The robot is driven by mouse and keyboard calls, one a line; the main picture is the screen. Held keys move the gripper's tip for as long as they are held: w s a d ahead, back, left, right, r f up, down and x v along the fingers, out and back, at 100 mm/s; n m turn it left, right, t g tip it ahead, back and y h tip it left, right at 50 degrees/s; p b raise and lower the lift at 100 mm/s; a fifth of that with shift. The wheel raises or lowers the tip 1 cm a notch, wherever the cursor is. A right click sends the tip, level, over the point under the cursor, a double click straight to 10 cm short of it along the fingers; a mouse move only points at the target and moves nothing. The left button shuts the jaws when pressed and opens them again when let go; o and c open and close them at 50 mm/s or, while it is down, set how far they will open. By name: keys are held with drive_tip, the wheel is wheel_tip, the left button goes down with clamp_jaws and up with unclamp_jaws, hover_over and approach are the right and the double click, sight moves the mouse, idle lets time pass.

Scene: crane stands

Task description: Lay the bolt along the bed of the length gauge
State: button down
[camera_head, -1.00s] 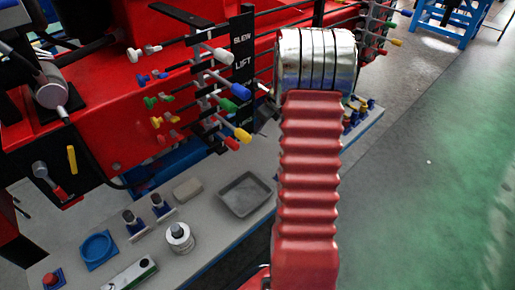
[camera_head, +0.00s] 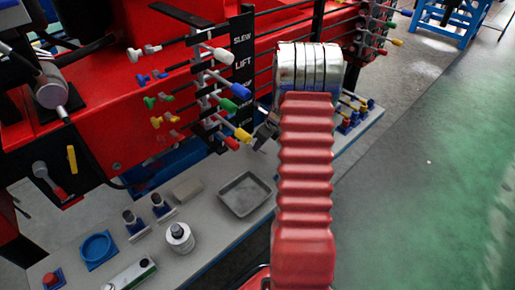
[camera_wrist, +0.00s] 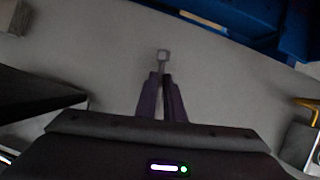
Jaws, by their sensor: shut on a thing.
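My gripper (camera_wrist: 160,84) is shut on the bolt (camera_wrist: 162,56) in the wrist view. The bolt's small grey squarish head and a short shank stick out beyond the fingertips; the rest is hidden between the fingers. It is over the plain grey bench top, and I cannot tell its height. In the head view my dark gripper shows partly left of my arm, above the bench beyond the grey tray. The bolt is not clear there. I cannot make out the length gauge for certain in either view.
The bench holds a grey tray (camera_head: 245,194), a grey block (camera_head: 187,190), a metal weight (camera_head: 180,237), a blue dish (camera_head: 97,247) and a white-green box (camera_head: 131,275). Coloured levers (camera_head: 238,90) jut out near my arm. Blue-based pieces (camera_head: 347,122) stand at right.

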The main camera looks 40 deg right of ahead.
sight(264, 152)
drive_tip(key=shift+f, duration=0.8)
drive_tip(key=shift+f, duration=0.15)
drive_tip(key=c, duration=1.9)
unclamp_jaws()
drive_tip(key=shift+o, duration=0.2)
drive_tip(key=shift+v, duration=3.7)
drive_tip(key=shift+a, duration=0.15)
